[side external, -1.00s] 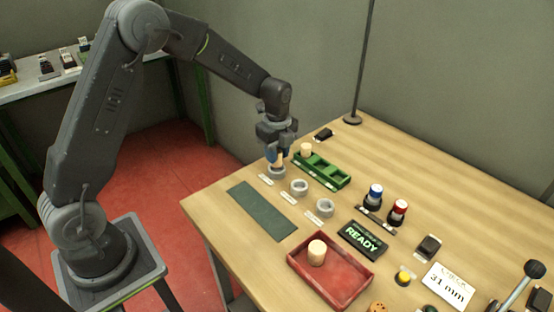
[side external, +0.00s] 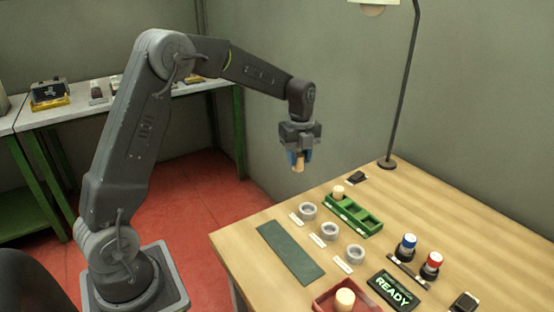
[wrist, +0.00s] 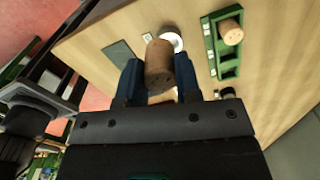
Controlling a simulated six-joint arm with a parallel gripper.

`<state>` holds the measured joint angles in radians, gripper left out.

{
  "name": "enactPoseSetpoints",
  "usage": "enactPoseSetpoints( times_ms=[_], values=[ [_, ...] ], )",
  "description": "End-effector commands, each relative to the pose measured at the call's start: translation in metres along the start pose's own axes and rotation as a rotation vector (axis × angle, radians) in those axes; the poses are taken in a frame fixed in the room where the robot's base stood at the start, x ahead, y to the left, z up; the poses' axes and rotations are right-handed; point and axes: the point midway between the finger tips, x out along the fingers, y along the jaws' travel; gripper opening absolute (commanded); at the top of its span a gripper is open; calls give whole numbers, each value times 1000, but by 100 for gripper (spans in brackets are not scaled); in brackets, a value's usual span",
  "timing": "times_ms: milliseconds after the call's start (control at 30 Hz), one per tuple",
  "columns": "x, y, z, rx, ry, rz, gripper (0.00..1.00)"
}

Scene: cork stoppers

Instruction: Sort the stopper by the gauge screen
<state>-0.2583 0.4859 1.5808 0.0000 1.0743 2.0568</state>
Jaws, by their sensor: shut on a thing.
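My gripper (side external: 298,157) is shut on a cork stopper (side external: 298,167) and holds it in the air above the table's far left edge. In the wrist view this stopper (wrist: 159,62) sits between the blue fingers. The gauge screen (side external: 393,290) reads READY. A green tray (side external: 366,220) with compartments has another stopper (side external: 338,192) in its far left end. A red tray (side external: 325,308), cut off by the frame, holds another stopper (side external: 345,299). Three grey rings stand in a row: far (side external: 307,211), middle (side external: 329,231) and near (side external: 355,254); no stopper shows in them.
A dark green mat (side external: 290,252) lies bare left of the rings. A blue-topped piece (side external: 408,243) and a red-topped piece (side external: 431,263) stand right of the green tray. A lamp post (side external: 402,100) rises at the back. A small black item (side external: 356,178) lies near it.

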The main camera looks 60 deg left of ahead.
Motion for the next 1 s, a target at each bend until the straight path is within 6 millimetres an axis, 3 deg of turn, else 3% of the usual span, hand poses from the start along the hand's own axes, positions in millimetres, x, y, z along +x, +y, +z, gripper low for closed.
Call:
enactPoseSetpoints(
  times_ms=[33,200,400,600,1000],
  values=[
    [3,-22,-12,53,0,1,6],
    [10,-78,-52,200,1,2,6],
    [16,-115,-90,314,0,1,6],
    [20,-125,-104,351,1,1,6],
    [49,-125,-104,350,1,2,6]
  ],
)
